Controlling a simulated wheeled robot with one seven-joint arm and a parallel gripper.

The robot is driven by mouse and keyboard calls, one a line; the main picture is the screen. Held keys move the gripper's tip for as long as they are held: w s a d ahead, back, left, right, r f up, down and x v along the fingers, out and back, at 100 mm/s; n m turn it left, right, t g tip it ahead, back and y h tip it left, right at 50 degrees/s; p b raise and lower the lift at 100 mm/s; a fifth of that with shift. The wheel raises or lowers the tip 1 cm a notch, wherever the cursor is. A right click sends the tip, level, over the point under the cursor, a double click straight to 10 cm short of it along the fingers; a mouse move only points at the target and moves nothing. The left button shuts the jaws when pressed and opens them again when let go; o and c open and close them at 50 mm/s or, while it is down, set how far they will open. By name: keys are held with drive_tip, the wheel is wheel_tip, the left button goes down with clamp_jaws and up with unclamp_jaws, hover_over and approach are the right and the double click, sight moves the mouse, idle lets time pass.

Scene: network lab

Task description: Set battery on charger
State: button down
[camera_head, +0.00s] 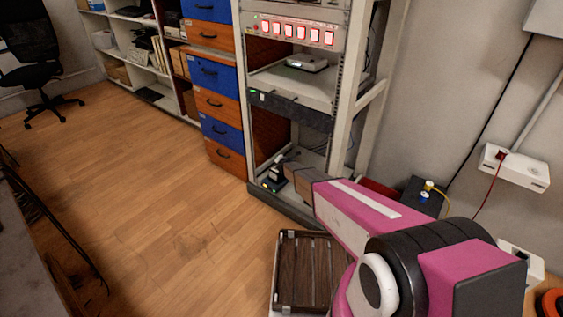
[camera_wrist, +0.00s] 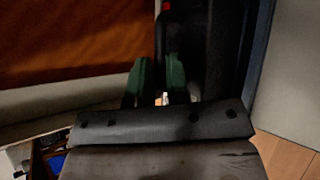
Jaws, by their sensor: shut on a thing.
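My arm reaches down to the bottom of the rack, and my gripper (camera_wrist: 158,85) is there, with its two dark green fingers close together in the wrist view. It is shut on a dark thing, which I take to be the battery; its shape is mostly lost in shadow between the fingers. In the head view, a small black device with a small green light, apparently the charger (camera_head: 270,184), sits low at the rack's front left corner, right by my gripper's tip. I cannot tell whether the battery touches it.
The rack (camera_head: 343,95) has upright posts close around my gripper, and a switch panel (camera_head: 290,31) higher up. Blue and orange drawers (camera_head: 222,103) stand to its left. The wooden floor (camera_head: 150,190) at left is clear.

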drive_tip(key=shift+s+d, duration=0.1)
idle(0.7)
drive_tip(key=c, duration=1)
unclamp_jaws()
drive_tip(key=shift+f, duration=0.1)
drive_tip(key=shift+c, duration=0.2)
